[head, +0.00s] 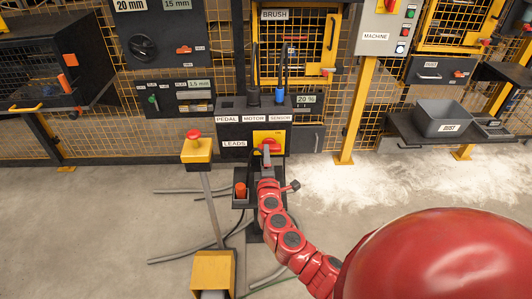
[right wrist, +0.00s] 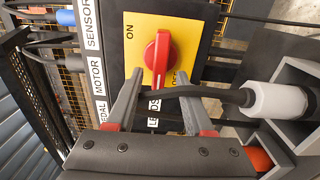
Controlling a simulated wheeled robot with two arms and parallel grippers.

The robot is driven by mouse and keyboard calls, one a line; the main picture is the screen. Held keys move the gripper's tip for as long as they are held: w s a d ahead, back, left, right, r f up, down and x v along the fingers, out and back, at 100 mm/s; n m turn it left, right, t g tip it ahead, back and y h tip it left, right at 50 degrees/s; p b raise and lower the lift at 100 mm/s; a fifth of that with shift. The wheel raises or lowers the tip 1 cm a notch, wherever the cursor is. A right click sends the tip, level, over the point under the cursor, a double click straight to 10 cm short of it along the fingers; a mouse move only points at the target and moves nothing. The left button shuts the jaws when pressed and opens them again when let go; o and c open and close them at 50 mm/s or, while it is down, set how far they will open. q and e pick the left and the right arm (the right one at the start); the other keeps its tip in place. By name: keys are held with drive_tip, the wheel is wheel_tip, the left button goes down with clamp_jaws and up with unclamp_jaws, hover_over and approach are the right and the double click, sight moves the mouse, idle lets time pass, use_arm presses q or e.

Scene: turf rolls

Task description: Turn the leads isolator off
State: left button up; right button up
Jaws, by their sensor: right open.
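The leads isolator is a red rotary handle (right wrist: 157,58) on a yellow plate (right wrist: 140,25) marked ON at the left and, partly hidden, OFF at the lower right. In the right wrist view the handle runs roughly up and down the picture. In the head view the yellow plate (head: 261,135) and red handle (head: 270,146) sit on the dark box beside the LEADS label (head: 234,144). My right gripper (right wrist: 158,104) is open, its two grey fingers spread just below the handle in the wrist view. I see no grip on the handle. My left gripper is not in view.
A black cable (right wrist: 215,92) with a white plug (right wrist: 268,98) crosses near the right-hand finger. A yellow pedestal with a red button (head: 195,145) stands left of the box. Several grey hoses lie on the floor. A grey DUST bin (head: 447,116) is at the right.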

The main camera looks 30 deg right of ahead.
drive_tip(key=v, duration=1.5)
drive_tip(key=shift+f, duration=0.1)
